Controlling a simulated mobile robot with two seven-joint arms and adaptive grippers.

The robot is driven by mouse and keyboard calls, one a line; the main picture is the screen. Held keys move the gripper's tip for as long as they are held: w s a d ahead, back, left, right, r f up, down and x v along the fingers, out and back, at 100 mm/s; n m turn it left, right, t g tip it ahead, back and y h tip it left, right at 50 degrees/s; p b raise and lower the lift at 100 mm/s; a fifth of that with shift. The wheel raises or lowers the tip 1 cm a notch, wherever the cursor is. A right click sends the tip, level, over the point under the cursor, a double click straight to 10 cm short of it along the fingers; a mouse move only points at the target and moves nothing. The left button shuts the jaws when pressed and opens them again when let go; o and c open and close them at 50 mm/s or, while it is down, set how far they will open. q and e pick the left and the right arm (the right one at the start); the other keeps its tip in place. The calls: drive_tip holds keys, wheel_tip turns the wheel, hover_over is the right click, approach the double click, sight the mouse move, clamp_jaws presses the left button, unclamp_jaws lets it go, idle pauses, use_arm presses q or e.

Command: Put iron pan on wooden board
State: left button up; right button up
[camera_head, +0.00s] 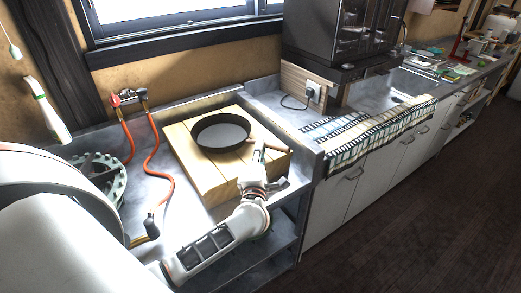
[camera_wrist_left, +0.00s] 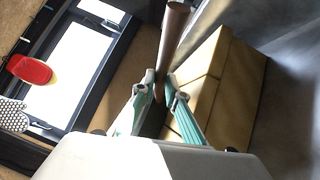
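The dark round iron pan (camera_head: 222,132) is over the wooden board (camera_head: 194,176), a pale block on the grey counter. It looks level; I cannot tell whether its base touches the board all round. Its brown handle (camera_head: 276,147) points right and also shows in the left wrist view (camera_wrist_left: 174,30). My left gripper (camera_head: 258,158) is at the handle above the board's right part. In the left wrist view its two fingertips (camera_wrist_left: 161,84) lie closely on both sides of the handle and appear shut on it. The board's edge (camera_wrist_left: 237,95) shows beside them. My right gripper is not in view.
An orange hose (camera_head: 158,165) with a valve and a green ring-shaped rack (camera_head: 103,172) lie left of the board. A dark oven-like appliance (camera_head: 340,35) stands behind right. A striped cloth (camera_head: 370,135) covers the counter's front edge at right.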

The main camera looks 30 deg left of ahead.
use_arm(q)
drive_tip(key=o, duration=0.4)
drive_tip(key=v, duration=1.1)
drive_tip(key=s+d+f+m+t+h, duration=0.1)
drive_tip(key=s+d+f+m+h, duration=0.15)
drive_tip(key=d+m+h, duration=0.55)
drive_tip(key=s+d+f+m+t+h, duration=0.1)
drive_tip(key=s+d+m+h, duration=0.25)
drive_tip(key=d+m, duration=0.45)
drive_tip(key=s+a+f+m+g, duration=0.1)
drive_tip(key=s+f+m+g, duration=0.3)
drive_tip(key=f, duration=0.6)
drive_tip(key=s+a+f+m+g, duration=0.1)
drive_tip(key=s+f+m+g, duration=0.3)
drive_tip(key=s+f+m, duration=0.4)
wheel_tip(320, 180, down, 3)
drive_tip(key=shift+r+m+g, duration=0.1)
drive_tip(key=shift+m+g, duration=0.2)
drive_tip(key=shift+m, duration=0.9)
